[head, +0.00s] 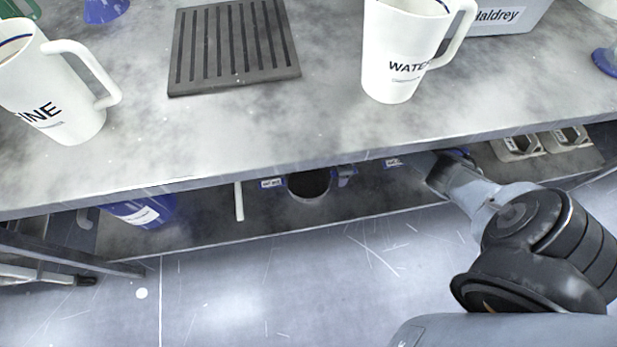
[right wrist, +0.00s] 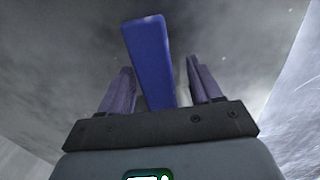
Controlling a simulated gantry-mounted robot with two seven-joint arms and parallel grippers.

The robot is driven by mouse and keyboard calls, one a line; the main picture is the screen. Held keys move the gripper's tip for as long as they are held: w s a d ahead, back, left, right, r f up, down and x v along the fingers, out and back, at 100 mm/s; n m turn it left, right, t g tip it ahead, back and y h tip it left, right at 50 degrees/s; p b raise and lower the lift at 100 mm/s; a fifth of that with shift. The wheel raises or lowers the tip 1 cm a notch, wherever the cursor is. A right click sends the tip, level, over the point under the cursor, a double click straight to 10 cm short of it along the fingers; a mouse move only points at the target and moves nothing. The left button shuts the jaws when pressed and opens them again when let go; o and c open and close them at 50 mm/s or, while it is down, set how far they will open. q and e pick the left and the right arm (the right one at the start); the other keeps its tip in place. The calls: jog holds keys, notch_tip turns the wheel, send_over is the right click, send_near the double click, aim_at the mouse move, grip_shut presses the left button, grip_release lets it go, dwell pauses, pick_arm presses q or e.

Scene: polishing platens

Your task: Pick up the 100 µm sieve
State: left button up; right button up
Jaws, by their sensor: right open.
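Under the bench, on a lower shelf, a round dark sieve (head: 309,184) with a blue rim and blue handle shows in the head view. Its label is too small to read. Another blue-edged item (head: 457,153) shows partly behind my right gripper (head: 425,165), which reaches under the bench edge. In the right wrist view a blue bar-like handle (right wrist: 148,62) stands between the two fingers of my right gripper (right wrist: 158,88). The gripper is open, with gaps beside the handle. I cannot tell which sieve is the 100 µm one. My left gripper is not in view.
The bench top (head: 250,125) overhangs the lower shelf. On it stand a white WATER jug (head: 395,50), another white jug (head: 65,95) and a slotted grey rack (head: 233,45). A blue container (head: 142,211) and pale holders (head: 520,147) are on the lower shelf.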

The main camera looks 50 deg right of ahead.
jog(key=shift+w, duration=0.1)
grip_shut()
jog(key=shift+r, duration=0.2)
